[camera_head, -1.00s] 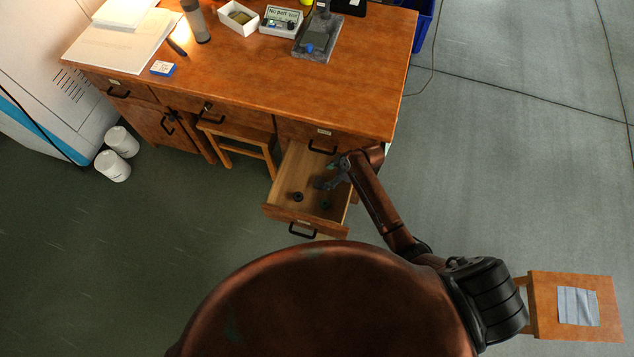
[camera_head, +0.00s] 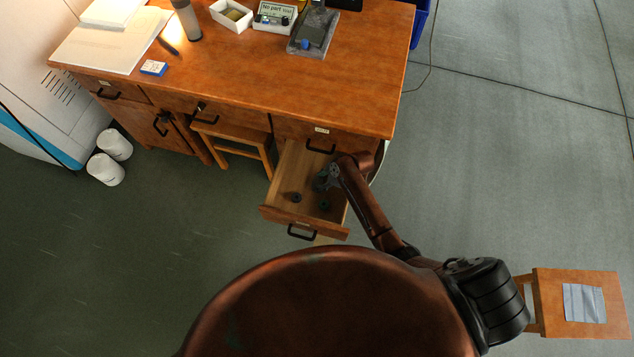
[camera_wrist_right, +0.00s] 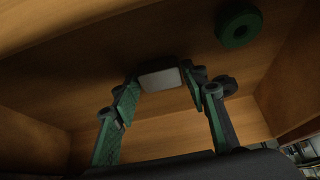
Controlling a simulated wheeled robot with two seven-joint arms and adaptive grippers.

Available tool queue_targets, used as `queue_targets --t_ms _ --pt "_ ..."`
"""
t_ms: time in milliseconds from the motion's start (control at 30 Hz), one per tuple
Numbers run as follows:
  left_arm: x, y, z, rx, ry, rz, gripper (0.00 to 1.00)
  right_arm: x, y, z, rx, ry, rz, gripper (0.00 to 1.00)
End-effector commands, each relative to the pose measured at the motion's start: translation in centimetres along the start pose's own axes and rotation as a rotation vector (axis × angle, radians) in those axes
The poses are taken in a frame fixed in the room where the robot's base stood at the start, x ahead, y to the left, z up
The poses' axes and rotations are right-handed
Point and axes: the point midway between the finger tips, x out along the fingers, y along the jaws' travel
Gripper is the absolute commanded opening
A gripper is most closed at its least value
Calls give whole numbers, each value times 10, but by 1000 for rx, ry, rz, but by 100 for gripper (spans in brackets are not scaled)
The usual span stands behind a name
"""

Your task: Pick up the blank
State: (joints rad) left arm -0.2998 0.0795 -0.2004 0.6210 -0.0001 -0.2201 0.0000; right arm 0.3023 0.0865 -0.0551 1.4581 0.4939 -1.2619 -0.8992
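The blank appears to be the small pale grey block (camera_wrist_right: 160,79) in the wrist view, lying on the wooden floor of the open drawer (camera_head: 283,180). My right gripper (camera_head: 322,184) is down inside the drawer, toward its right side. In the wrist view the right gripper (camera_wrist_right: 162,82) has its green-padded fingers apart, one on each side of the block. The tips are very close to the block's ends; contact is not clear. In the head view the gripper hides the block. My left gripper is not in view.
A green ring (camera_wrist_right: 238,27) lies on the drawer floor, and a dark round piece (camera_wrist_right: 226,85) is close beside the right-hand finger. The head view shows dark rings (camera_head: 297,197) in the drawer. Drawer walls and the desk (camera_head: 300,95) close in around the gripper.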

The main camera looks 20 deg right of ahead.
Motion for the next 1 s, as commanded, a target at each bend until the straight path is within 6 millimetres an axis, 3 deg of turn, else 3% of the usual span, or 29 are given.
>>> queue_targets --t_ms 533,833,1000 --pt "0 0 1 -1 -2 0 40 0 0 0 0 0 0 1" --pt "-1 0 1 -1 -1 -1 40 -2 1 -2 -1 1 2 1" --pt "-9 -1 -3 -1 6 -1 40 -15 2 -9 -3 2 4 1"
